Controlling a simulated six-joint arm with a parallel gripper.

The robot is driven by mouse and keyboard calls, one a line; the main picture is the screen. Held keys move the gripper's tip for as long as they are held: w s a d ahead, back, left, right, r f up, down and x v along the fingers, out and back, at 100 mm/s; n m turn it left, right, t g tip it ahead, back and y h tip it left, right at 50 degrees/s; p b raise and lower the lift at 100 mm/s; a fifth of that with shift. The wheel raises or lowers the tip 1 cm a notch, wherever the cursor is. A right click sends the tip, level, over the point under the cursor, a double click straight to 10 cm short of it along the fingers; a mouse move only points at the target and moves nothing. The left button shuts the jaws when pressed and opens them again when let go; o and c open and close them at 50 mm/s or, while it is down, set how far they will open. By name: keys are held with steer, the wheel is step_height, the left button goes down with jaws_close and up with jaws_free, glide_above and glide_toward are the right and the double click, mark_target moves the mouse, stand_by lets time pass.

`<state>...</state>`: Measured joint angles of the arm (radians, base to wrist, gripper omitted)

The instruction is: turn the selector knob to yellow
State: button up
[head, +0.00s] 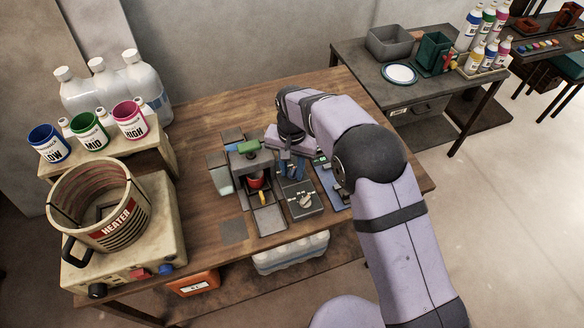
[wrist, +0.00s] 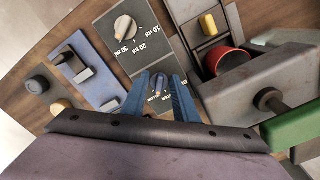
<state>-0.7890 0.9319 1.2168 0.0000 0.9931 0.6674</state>
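My gripper (wrist: 160,80) points down at a dark panel on the wooden bench, with its two blue fingers apart. In the head view my gripper (head: 291,169) is behind the panel with the pale knob. A small dark knob (wrist: 159,80), apparently the selector, shows between the fingertips. I cannot tell whether the fingers touch it or stand clear on both sides. A small orange-tan spot shows by it. The labels around it are mostly hidden by the fingers, so I cannot read which colour it points to.
A pale dial knob (wrist: 124,28) marked 10, 20 and 30 ml sits beside it; it also shows in the head view (head: 305,200). A red cup (wrist: 228,62) stands under a grey press. A blue panel (wrist: 88,75) lies on the other side. A heater pot (head: 98,207) stands at left.

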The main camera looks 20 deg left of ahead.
jaws_close()
steer(key=m, duration=0.4)
steer(key=shift+a+m, duration=0.2)
steer(key=shift+m, duration=0.1)
steer(key=shift+o, duration=0.9)
jaws_free()
steer(key=shift+r, duration=0.1)
